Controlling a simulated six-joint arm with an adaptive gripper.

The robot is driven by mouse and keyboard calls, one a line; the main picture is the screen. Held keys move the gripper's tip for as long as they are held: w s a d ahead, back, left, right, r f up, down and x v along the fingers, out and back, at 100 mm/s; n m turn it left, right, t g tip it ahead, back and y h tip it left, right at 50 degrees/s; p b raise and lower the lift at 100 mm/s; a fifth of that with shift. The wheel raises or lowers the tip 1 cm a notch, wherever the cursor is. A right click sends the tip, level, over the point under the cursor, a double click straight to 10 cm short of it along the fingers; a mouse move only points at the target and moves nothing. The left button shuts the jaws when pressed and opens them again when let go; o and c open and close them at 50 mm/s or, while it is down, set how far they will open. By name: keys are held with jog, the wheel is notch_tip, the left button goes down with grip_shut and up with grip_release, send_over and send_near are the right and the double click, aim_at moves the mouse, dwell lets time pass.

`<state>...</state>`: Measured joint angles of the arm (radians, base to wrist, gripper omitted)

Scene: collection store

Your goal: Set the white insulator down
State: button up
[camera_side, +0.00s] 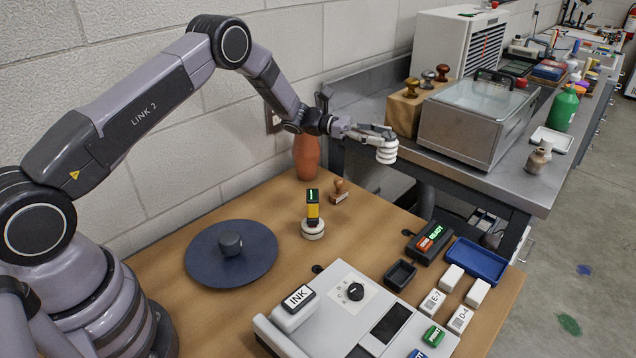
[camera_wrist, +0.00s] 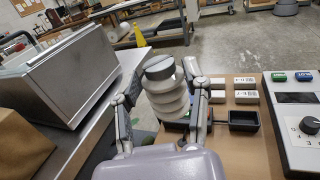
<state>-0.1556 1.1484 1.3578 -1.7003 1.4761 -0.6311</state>
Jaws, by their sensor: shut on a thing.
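The white insulator (camera_side: 387,152) is a ribbed white piece, held in the air by my gripper (camera_side: 374,137), above the gap near the wooden table's back edge and the steel bench. In the wrist view the white insulator (camera_wrist: 164,88) shows stacked rounded ribs and a grey flat top, with the two fingers of my gripper (camera_wrist: 165,100) on either side of it. The gripper is shut on it. The insulator touches no surface that I can see.
The wooden table (camera_side: 180,310) carries a dark blue round plate (camera_side: 205,262), a yellow-black device (camera_side: 312,212), a wooden stamp (camera_side: 339,192), a blue tray (camera_side: 478,262), a black tray (camera_side: 400,274) and a grey console (camera_side: 330,300). A terracotta vase (camera_side: 306,157) stands near the wall. A metal-and-glass case (camera_side: 465,140) stands on the steel bench.

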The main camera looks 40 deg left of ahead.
notch_tip(320, 180, down, 19)
jog(key=shift+r, duration=0.15)
dwell(0.5)
jog(key=shift+f, duration=0.6)
jog(key=o, duration=1.3)
